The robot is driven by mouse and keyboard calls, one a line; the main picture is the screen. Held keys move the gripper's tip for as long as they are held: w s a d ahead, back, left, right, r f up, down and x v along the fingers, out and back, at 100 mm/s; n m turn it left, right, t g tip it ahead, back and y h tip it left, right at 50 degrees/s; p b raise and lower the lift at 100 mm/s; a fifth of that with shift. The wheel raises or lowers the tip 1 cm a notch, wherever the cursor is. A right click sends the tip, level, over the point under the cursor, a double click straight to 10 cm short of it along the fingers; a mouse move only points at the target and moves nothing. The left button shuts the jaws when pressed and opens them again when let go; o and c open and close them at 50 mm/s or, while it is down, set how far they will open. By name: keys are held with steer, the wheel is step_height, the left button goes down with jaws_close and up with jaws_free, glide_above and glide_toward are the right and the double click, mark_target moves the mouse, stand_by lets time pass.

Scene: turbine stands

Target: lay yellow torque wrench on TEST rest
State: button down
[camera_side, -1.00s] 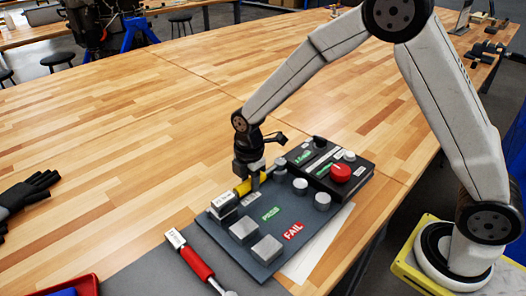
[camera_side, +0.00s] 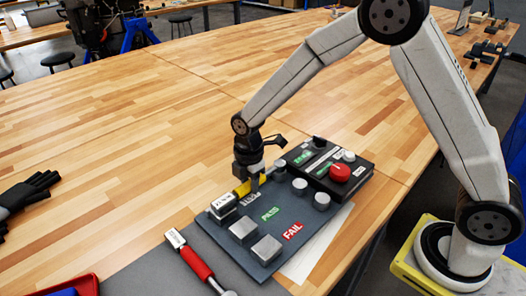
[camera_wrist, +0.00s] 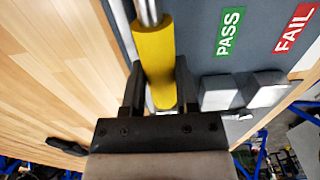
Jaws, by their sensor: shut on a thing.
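The yellow torque wrench (camera_side: 241,189) is between the fingers of my gripper (camera_side: 255,183), which is shut on its yellow handle. In the wrist view the handle (camera_wrist: 154,62) runs between the two fingers (camera_wrist: 158,92), with its silver shaft at the top. In the side view the wrench lies roughly level along the TEST row of the dark board (camera_side: 262,232). Its white-labelled end is over the grey TEST block (camera_side: 224,212); I cannot tell whether it touches. The far end is hidden behind my gripper near the TEST post (camera_side: 280,172).
The PASS block (camera_side: 242,231) and FAIL block (camera_side: 267,249) are bare, as are their posts. A red-handled wrench (camera_side: 195,263) lies left of the board. A black box with a red button (camera_side: 340,173) stands behind.

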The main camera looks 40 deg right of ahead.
steer(key=shift+s+f, duration=0.15)
steer(key=shift+f, duration=0.3)
steer(key=shift+c, duration=0.6)
jaws_free()
steer(key=shift+r, duration=0.1)
steer(key=shift+r, duration=0.2)
steer(key=shift+r, duration=3.35)
steer(key=shift+s+d+m, duration=0.2)
steer(key=shift+d+m, duration=0.15)
steer(key=shift+m, duration=0.15)
steer(key=s+d+m+t, duration=0.1)
steer(key=s+d+m, duration=0.3)
steer(key=s+m, duration=0.3)
steer(key=s+d+m+t, duration=0.1)
steer(key=s+d+m, duration=0.3)
steer(key=s+m, duration=0.4)
steer(key=shift+f+m, duration=0.3)
steer(key=shift+m, duration=0.7)
